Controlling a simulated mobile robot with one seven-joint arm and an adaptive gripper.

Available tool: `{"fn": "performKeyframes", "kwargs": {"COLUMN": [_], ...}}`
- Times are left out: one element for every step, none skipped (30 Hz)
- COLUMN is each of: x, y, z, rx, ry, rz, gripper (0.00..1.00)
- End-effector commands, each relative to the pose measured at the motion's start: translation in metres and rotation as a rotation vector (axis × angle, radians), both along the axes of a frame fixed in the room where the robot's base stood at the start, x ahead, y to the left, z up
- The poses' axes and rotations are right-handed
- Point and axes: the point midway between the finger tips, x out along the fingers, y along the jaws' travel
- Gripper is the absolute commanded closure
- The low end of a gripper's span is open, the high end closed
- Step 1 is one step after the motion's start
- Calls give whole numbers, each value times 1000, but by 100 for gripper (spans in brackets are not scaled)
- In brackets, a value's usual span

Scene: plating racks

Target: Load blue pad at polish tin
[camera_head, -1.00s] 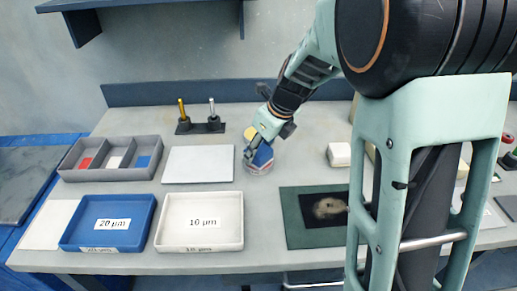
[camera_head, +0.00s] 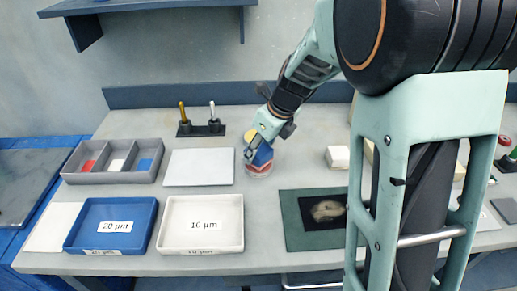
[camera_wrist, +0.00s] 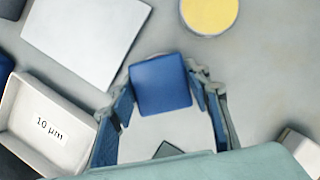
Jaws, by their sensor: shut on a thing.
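The blue pad (camera_wrist: 160,85) is a small square block between my gripper's fingers in the wrist view. In the head view the pad (camera_head: 262,155) shows just under my gripper (camera_head: 258,147), which is shut on it. A round tin with a yellow face (camera_wrist: 209,15) lies beyond the pad in the wrist view, apart from it. In the head view its yellow (camera_head: 250,135) is partly hidden behind my gripper. A pale reddish shape (camera_head: 258,170) shows directly below the pad; I cannot tell what it is or whether they touch.
A blank light panel (camera_head: 199,168) lies left of my gripper, with a white 10 µm tray (camera_head: 240,240) and a blue 20 µm tray (camera_head: 72,243) in front. A grey divided box (camera_head: 110,178) stands far left. A green mat (camera_head: 292,235) and white block (camera_head: 337,157) are right.

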Motion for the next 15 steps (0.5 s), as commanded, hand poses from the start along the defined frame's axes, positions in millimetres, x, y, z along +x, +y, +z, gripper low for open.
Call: {"fn": "performKeyframes", "kwargs": {"x": [0,0,0,0,0,0,0,0,0,0,0,0,0,0,0], "y": [0,0,0,0,0,0,0,0,0,0,0,0,0,0,0], "z": [9,11,14,16,19,22,24,26,29,31,33,36,39,41,44], "rx": [0,1,1,1,1,1,1,1,1,1,1,1,2,2,1], "ry": [0,-1,-1,-1,-1,-1,-1,-1,-1,-1,0,-2,-1,-1,-2], "rz": [0,0,0,0,0,0,0,0,0,0,-1,-1,-1,-1,-1], "gripper": [75,75,75,75,75,75,75,75,75,75,75,75,75,75,75]}}
